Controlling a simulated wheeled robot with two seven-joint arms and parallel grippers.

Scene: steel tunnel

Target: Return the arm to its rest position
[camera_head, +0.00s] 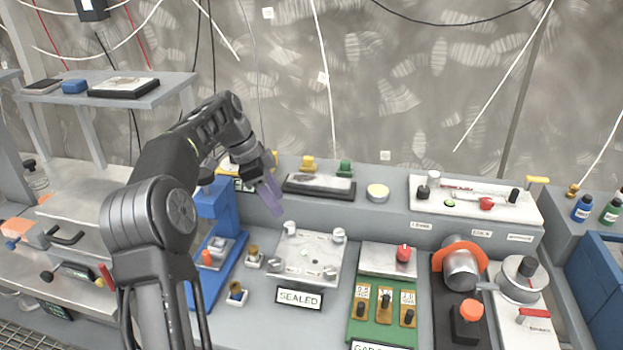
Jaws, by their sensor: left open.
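My left arm comes in from the lower left and bends over the bench at its elbow. My left gripper (268,190) hangs at the arm's end, above the bench beside the blue press-like stand. Its purple-grey fingers point down and slightly right. The gripper is open, and I see nothing held between the fingers. My right gripper is not in view.
A blue stand (212,203) is close behind the arm. A white plate with posts (305,262) sits behind a "SEALED" sign (299,298). A green switch panel (383,318) and an orange-ringed cylinder (461,268) stand right. A raised shelf (165,90) is upper left.

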